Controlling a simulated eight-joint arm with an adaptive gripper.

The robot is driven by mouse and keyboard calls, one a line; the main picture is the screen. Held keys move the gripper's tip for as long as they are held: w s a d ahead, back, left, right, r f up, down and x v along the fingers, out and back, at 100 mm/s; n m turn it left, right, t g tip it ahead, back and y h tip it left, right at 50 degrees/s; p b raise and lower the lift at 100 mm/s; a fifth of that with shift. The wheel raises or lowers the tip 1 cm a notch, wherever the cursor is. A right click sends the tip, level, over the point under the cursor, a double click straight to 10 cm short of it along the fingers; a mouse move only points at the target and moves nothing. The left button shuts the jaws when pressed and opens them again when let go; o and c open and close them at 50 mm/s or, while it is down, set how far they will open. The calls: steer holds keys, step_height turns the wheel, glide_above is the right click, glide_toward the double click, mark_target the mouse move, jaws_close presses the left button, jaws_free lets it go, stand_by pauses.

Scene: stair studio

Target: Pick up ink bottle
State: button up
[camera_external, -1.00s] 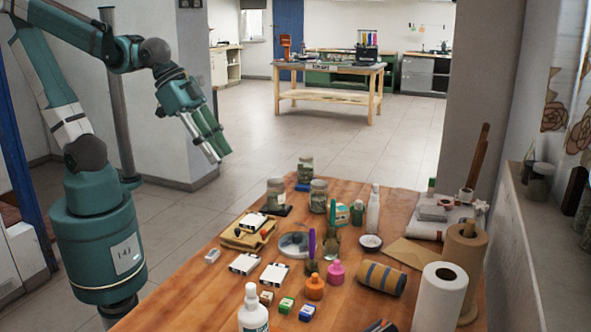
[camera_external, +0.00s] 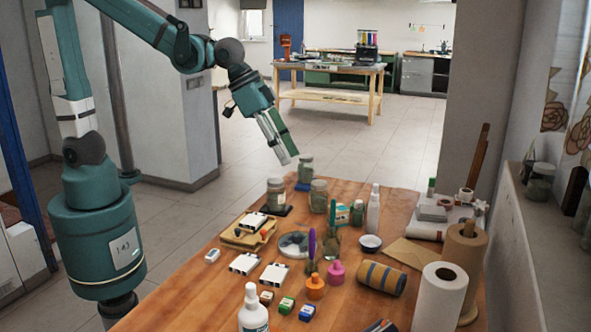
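A small orange bottle (camera_external: 315,287) and a small pink bottle (camera_external: 336,273) stand on the wooden table (camera_external: 205,295), near its middle. Either could be the ink bottle; I cannot tell which. A white bottle (camera_external: 253,312) stands at the near edge, and a clear bottle (camera_external: 373,210) stands farther back. My gripper (camera_external: 287,160) is in the air by the far left part of the table, pointing down, above and apart from all of these. Its fingers look close together, but I cannot tell whether they are open or shut. I see nothing held in it.
Glass jars (camera_external: 318,196) stand at the far left of the table. The front left tabletop is clear.

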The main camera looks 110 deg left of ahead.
steer(key=w+a+f+n+p, duration=0.1)
steer(key=w+a+f, duration=0.5)
steer(key=w+a, duration=0.35)
steer(key=n+g+p, duration=0.1)
steer(key=p, duration=0.1)
glide_above(357, 201)
steer(key=s+d, duration=0.2)
steer(key=shift+y, duration=0.3)
steer(key=shift+s+a+f, duration=0.1)
steer(key=shift+a+f, duration=0.05)
steer(key=shift+f, duration=4.7)
steer(key=shift+b+x, duration=0.45)
steer(key=shift+x, duration=0.85)
steer(key=shift+b+x, duration=0.6)
steer(key=shift+x, duration=2)
steer(key=shift+a, duration=0.15)
